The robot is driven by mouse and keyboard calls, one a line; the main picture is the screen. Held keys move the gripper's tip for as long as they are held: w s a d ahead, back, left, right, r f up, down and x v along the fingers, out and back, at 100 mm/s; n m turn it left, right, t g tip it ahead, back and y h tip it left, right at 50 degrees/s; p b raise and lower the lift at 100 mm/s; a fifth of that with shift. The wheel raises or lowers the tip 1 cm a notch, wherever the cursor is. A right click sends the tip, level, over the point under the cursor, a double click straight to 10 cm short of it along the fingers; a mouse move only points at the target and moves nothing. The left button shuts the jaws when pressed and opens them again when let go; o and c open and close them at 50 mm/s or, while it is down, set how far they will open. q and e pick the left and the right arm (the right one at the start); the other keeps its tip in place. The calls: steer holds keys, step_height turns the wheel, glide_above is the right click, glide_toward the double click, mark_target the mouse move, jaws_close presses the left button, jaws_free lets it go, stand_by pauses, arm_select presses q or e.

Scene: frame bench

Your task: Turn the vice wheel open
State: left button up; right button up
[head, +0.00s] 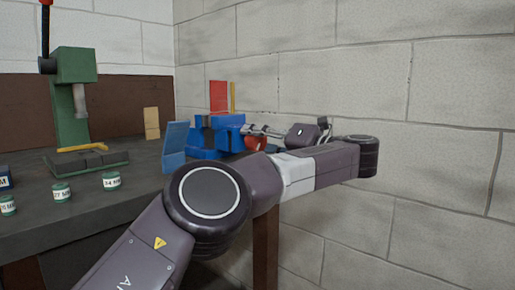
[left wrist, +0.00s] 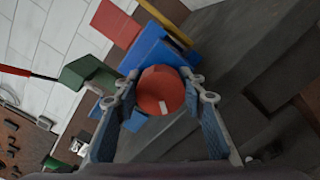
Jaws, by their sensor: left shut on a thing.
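The blue vice (head: 203,140) sits at the right end of the bench, near the block wall. Its red wheel (head: 256,144) faces right and is partly hidden behind my left gripper (head: 259,131). In the left wrist view the round red wheel (left wrist: 158,88), with a small pale mark low on it, lies between the two fingers of my left gripper (left wrist: 160,80). The fingers are shut on the wheel at its two sides. The blue vice body (left wrist: 153,48) shows just beyond the wheel. My right gripper is in neither view.
A green drill press (head: 70,100) stands at the back left of the bench (head: 110,205). Several green labelled cylinders (head: 111,181) stand at the front left. A blue panel (head: 175,147) stands left of the vice, a red panel (head: 219,96) behind it.

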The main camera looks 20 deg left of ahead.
arm_select(q)
steer(key=n+b, duration=0.1)
steer(key=n, duration=0.2)
steer(key=shift+a+b, duration=0.3)
steer(key=shift+b, duration=0.1)
steer(key=shift+r+n+b, duration=0.1)
steer(key=shift+n+b, duration=0.3)
steer(key=shift+n, duration=0.6)
steer(key=shift+a, duration=0.1)
